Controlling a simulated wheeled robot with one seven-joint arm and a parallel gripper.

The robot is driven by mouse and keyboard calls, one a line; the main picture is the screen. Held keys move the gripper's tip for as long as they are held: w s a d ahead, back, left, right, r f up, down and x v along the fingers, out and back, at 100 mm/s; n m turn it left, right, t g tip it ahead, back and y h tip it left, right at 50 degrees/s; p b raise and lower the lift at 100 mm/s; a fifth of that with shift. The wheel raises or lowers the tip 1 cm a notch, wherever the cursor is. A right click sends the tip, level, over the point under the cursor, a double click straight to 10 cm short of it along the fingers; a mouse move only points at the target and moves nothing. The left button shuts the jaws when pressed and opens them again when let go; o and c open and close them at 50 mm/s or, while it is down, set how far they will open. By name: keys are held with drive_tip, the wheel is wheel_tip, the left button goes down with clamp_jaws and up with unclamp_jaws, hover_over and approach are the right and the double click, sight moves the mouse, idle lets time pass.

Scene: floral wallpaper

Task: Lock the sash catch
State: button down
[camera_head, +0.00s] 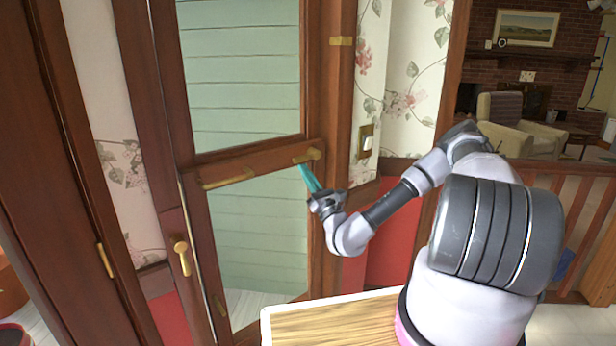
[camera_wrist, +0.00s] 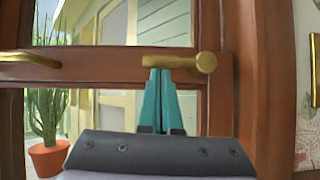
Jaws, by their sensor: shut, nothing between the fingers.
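The sash catch (camera_head: 307,155) is a brass piece with a round knob at its right end, on the wooden middle rail of the window, near the right side. In the wrist view the catch (camera_wrist: 180,63) lies roughly level, its bar reaching left from the knob. My gripper (camera_head: 302,168) has teal fingers, shut and empty, with tips just below the catch. In the wrist view the fingertips (camera_wrist: 160,71) sit right under the bar, left of the knob. I cannot tell whether they touch it.
A long brass handle (camera_head: 228,178) is on the same rail to the left. Another brass handle (camera_head: 182,257) is on the frame at lower left. A light switch (camera_head: 367,144) is on the wall to the right. A wooden tabletop (camera_head: 335,322) lies below my arm.

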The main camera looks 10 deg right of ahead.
drive_tip(key=shift+a+r+m+t+h, duration=0.15)
drive_tip(key=shift+r+m+t+h, duration=0.2)
drive_tip(key=shift+m+h, duration=0.55)
drive_tip(key=shift+r, duration=0.15)
